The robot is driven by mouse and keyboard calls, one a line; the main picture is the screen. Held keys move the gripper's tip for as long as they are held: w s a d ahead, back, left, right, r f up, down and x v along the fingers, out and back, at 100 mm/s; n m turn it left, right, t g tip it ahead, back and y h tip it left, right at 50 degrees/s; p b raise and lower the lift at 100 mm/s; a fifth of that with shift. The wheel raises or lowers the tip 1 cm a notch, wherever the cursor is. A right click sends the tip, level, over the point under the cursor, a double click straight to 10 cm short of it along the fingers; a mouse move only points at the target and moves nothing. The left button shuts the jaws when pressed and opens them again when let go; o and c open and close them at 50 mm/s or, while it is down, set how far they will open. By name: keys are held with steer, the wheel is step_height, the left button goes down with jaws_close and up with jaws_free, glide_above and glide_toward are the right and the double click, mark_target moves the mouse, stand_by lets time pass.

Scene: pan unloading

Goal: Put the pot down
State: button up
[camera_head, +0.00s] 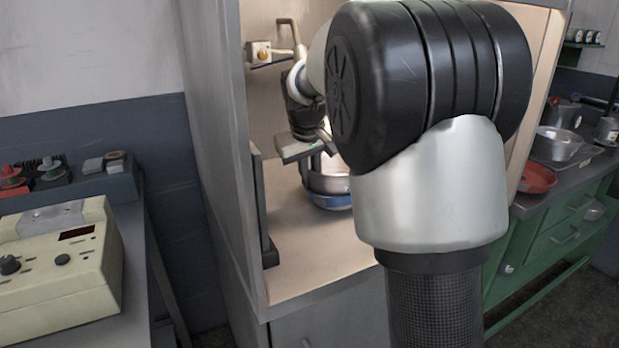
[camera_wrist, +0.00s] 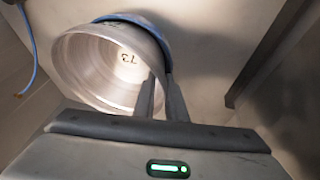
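The pot is a round silver metal vessel with "73" marked inside. It shows in the wrist view (camera_wrist: 88,68) and, partly hidden by my arm, in the head view (camera_head: 328,182). My gripper (camera_wrist: 162,92) is shut on the pot's wall, one finger inside the rim and one outside. In the head view, my gripper (camera_head: 318,150) is inside the open cabinet, at the pot's upper left. A blue-rimmed item (camera_head: 332,200) is directly below the pot; it also shows behind it in the wrist view (camera_wrist: 150,27). I cannot tell whether they touch.
The cabinet floor (camera_head: 310,260) is clear in front of the pot. The cabinet's left wall (camera_head: 225,150) stands close by. A valve (camera_head: 262,52) is on its back wall. A control box (camera_head: 60,270) is left; a red pan (camera_head: 537,178) and metal pot (camera_head: 558,142) are right.

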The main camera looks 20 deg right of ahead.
steer(key=shift+o, duration=0.6)
steer(key=shift+s+a+f, duration=0.1)
steer(key=shift+f, duration=0.2)
steer(key=shift+r, duration=0.1)
